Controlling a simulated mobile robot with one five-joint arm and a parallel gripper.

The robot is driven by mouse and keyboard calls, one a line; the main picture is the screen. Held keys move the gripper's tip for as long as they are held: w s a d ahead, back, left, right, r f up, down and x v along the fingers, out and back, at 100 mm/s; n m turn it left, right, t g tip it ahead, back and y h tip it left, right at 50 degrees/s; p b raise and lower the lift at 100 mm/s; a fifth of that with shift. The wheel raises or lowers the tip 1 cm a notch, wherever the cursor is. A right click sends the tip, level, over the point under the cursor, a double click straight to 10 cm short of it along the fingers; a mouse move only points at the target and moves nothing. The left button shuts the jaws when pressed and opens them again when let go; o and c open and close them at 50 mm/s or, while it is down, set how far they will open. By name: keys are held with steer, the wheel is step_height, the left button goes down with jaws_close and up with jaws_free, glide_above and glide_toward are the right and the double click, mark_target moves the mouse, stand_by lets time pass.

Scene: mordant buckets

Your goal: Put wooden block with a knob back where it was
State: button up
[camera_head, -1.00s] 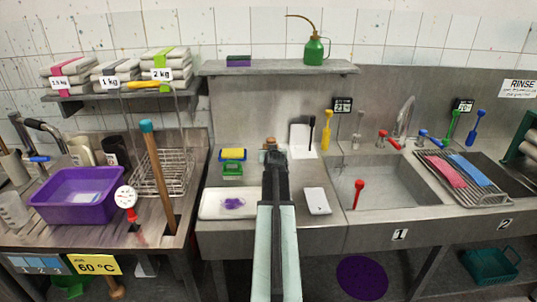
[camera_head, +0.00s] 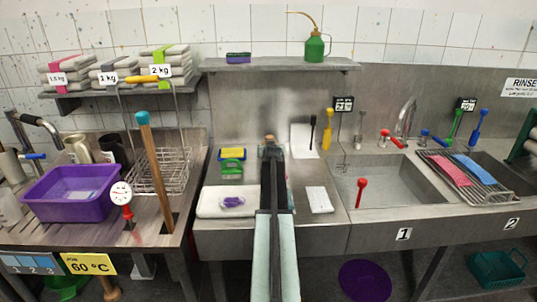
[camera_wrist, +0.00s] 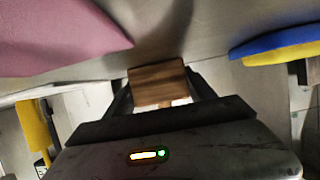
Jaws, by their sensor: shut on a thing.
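The wooden block (camera_wrist: 158,85) shows as a brown wood-grained face between my fingers in the wrist view. In the head view only a small tan bit of the block (camera_head: 269,140) shows past the tip of my arm. My gripper (camera_wrist: 160,92) is shut on the block. In the head view my gripper (camera_head: 271,153) is over the steel counter between the shelf unit and sink, near the back wall. The knob cannot be made out clearly, and my gripper and arm hide the counter below. I cannot tell whether the block touches the counter.
Left of my arm are a white tray (camera_head: 210,207) with a purple tangle, a green brush (camera_head: 231,165) and a yellow-and-blue sponge (camera_head: 232,153). Right are a white card (camera_head: 319,199) and the sink (camera_head: 385,190). A shelf (camera_head: 280,65) hangs above.

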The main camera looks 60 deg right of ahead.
steer(key=o, duration=1.5)
steer(key=shift+r, duration=0.2)
steer(key=p+v, duration=0.4)
steer(key=v, duration=0.8)
steer(key=shift+p, duration=0.3)
